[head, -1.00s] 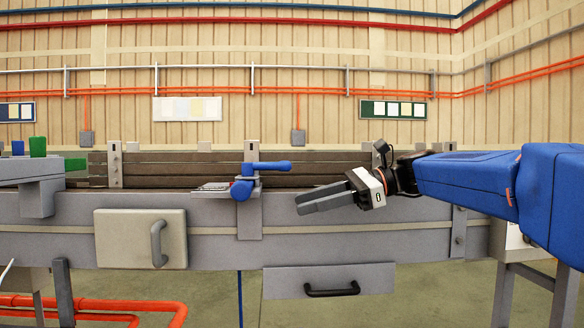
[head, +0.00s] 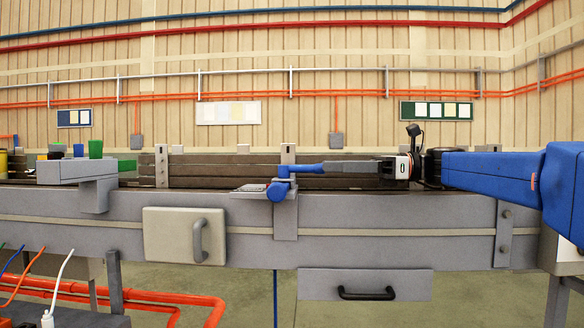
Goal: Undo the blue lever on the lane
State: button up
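The blue lever (head: 280,186) is mounted on a grey bracket at the front of the lane (head: 340,212). Its rounded blue hub sits low, and its handle points right, roughly level. My gripper (head: 328,167) is to the right of the lever and points left, level with the handle. Its fingertips appear at the handle's right end. I cannot tell whether they touch it or lie behind or in front of it. The fingers are seen edge-on, so their gap is hidden.
A beige panel with a grey handle (head: 184,236) is on the lane's front, left of the lever. A grey drawer with a black handle (head: 365,284) hangs below. Green and blue blocks (head: 95,148) stand at the left. Cables and orange pipes lie lower left.

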aim_at(290, 166)
jog(key=a, duration=1)
jog(key=shift+w+a, duration=0.15)
jog(key=shift+a, duration=0.1)
jog(key=shift+c, duration=0.6)
grip_shut()
